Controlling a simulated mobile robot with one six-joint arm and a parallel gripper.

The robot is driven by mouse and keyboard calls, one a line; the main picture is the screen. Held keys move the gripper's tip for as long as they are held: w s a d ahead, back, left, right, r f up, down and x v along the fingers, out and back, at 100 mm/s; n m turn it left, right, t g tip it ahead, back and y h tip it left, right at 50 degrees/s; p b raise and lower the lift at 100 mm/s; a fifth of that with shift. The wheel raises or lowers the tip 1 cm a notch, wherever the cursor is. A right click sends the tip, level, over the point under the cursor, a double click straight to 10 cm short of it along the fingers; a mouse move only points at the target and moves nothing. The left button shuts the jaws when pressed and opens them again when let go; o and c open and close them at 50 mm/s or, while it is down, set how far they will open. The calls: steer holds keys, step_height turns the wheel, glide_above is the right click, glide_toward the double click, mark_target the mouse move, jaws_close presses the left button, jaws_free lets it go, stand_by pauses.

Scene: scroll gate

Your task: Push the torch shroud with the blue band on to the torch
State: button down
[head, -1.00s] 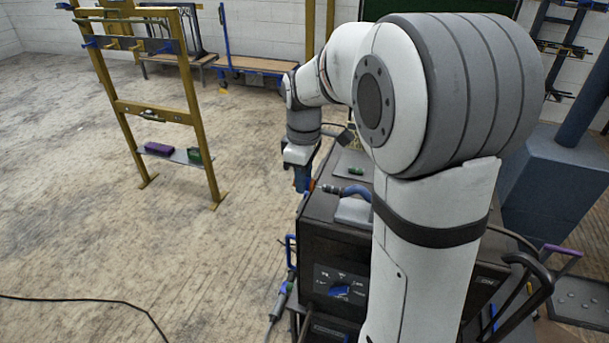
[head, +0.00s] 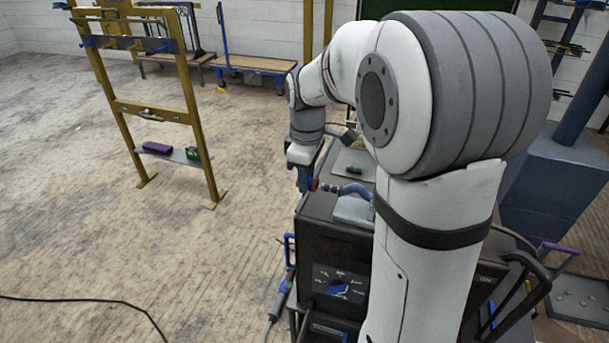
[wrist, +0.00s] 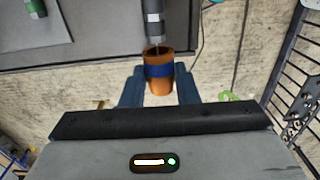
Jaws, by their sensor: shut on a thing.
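The torch shroud (wrist: 158,84) is a copper-orange cup with a blue band, seen in the wrist view. My gripper (wrist: 160,88) is shut on it, one blue finger on each side. The grey torch (wrist: 153,22) comes down from the top of the wrist view, and its tip is at the open mouth of the shroud. The two look roughly in line; how far the tip is inside is hard to tell. In the head view, my gripper (head: 305,181) is beside the torch (head: 329,188) on the black machine, and the shroud shows only as a small orange spot.
The black machine (head: 340,250) stands below my arm, with a blue hose (head: 357,189) on top. A green object (head: 354,170) lies on the grey tray behind. A yellow frame (head: 150,110) stands at left on open floor.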

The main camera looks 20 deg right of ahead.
mark_target(334, 187)
steer(key=shift+s+d, duration=0.35)
steer(key=shift+d, duration=0.2)
steer(key=shift+s+d, duration=0.2)
steer(key=shift+d, duration=0.1)
stand_by(0.6)
steer(key=shift+s+d, duration=0.4)
steer(key=shift+d, duration=0.2)
steer(key=shift+s+d, duration=0.25)
steer(key=shift+d, duration=0.15)
stand_by(0.6)
stand_by(0.4)
steer(key=c, duration=1.7)
jaws_free()
steer(key=shift+c, duration=0.2)
steer(key=c, duration=0.4)
steer(key=shift+s+d, duration=0.55)
steer(key=shift+d, duration=0.2)
